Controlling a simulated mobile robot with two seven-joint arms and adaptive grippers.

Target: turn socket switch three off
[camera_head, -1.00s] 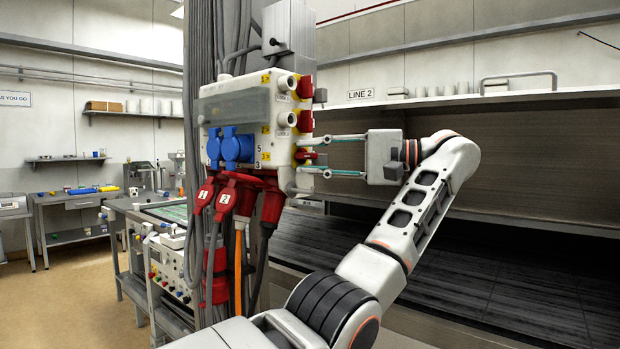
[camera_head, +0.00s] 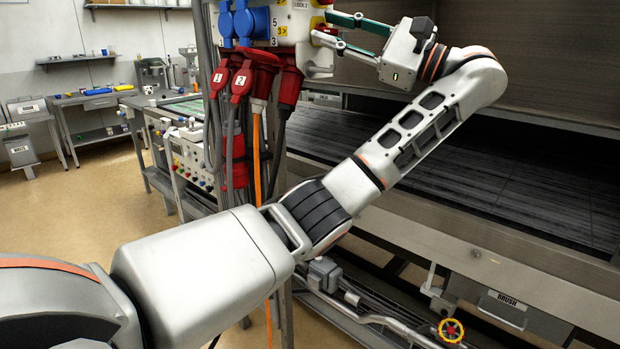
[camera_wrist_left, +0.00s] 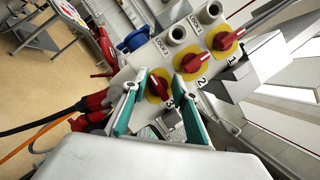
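The socket box (camera_head: 290,20) shows at the top of the head view, cut off by the frame edge. In the left wrist view, three red rotary switches sit on yellow plates on it. Switch three (camera_wrist_left: 157,85) is the leftmost, beside the number 3, with switch two (camera_wrist_left: 192,62) and switch one (camera_wrist_left: 224,41) to its right. My left gripper (camera_head: 323,29) is at the box's right side. Its green-padded fingers (camera_wrist_left: 155,90) are spread, one on each side of switch three's handle. I cannot tell whether they touch it. My right gripper is out of view.
Blue sockets (camera_head: 240,22) and red plugs (camera_head: 262,78) with hanging cables are left of my gripper. A dark hood bed (camera_head: 480,160) lies to the right. A side bench (camera_head: 160,110) stands behind. Floor is open at left.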

